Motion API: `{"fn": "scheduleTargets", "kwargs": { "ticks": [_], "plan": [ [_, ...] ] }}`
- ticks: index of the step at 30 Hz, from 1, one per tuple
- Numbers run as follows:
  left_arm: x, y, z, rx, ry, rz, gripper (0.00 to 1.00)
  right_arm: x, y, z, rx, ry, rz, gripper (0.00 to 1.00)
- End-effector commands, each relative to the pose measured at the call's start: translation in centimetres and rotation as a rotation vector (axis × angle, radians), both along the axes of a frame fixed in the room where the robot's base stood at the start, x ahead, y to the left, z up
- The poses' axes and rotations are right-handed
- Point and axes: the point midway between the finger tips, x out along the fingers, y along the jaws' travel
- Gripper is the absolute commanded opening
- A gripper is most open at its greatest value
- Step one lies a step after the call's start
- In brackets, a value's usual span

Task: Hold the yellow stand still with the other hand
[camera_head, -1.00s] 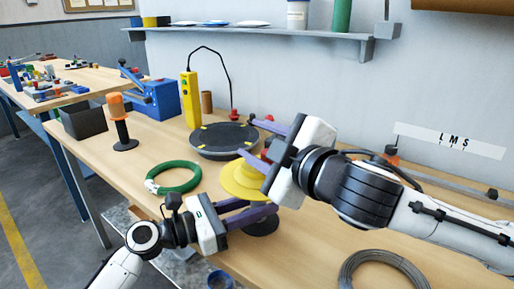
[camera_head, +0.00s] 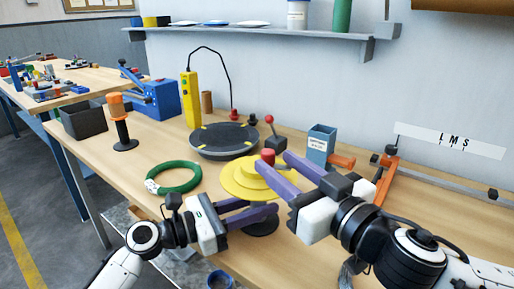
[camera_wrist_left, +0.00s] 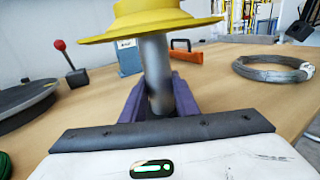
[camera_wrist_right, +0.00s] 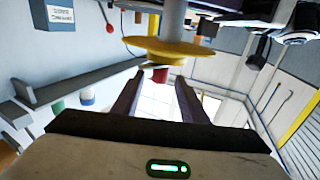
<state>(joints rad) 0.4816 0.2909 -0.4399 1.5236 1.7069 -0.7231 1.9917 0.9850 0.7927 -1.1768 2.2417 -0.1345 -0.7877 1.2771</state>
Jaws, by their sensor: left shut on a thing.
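The yellow stand (camera_head: 240,180) has wide round yellow discs, a red knob (camera_head: 267,155) on top and a grey post (camera_wrist_left: 157,75) below, on a dark round base (camera_head: 262,228). It stands upright on the bench. My left gripper (camera_head: 275,211) is shut around the grey post, under the yellow disc. The left wrist view shows the purple fingers on either side of the post. My right gripper (camera_head: 274,163) is open, its fingertips close to the red knob. In the right wrist view the stand appears upside down, with the knob (camera_wrist_right: 160,75) just beyond the parted fingers.
A green coil (camera_head: 174,177) lies left of the stand. A black turntable (camera_head: 222,140) is behind it. A red-knobbed lever (camera_head: 271,130), a blue box (camera_head: 320,143) and an orange-handled tool (camera_head: 387,178) stand to the right. A grey wire coil (camera_wrist_left: 272,68) lies on the bench.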

Motion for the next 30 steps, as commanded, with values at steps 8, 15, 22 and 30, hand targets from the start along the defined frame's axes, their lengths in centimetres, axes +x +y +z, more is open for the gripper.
{"fn": "scheduleTargets", "kwargs": {
  "ticks": [8,15,22,30],
  "plan": [
    [0.0,0.0,0.0,0.001,0.000,-0.001,0.00,4.7,3.1,0.1,-0.001,-0.003,0.001,0.39],
    [0.0,0.0,0.0,0.001,0.000,0.000,0.00,6.7,4.3,0.0,-0.002,-0.001,0.000,0.39],
    [0.0,0.0,0.0,0.001,0.000,0.000,0.00,7.0,4.4,0.0,-0.002,0.000,0.000,0.39],
    [0.0,0.0,0.0,0.001,0.000,0.000,0.00,6.9,4.4,0.0,-0.002,0.000,0.000,0.11]
  ]
}}
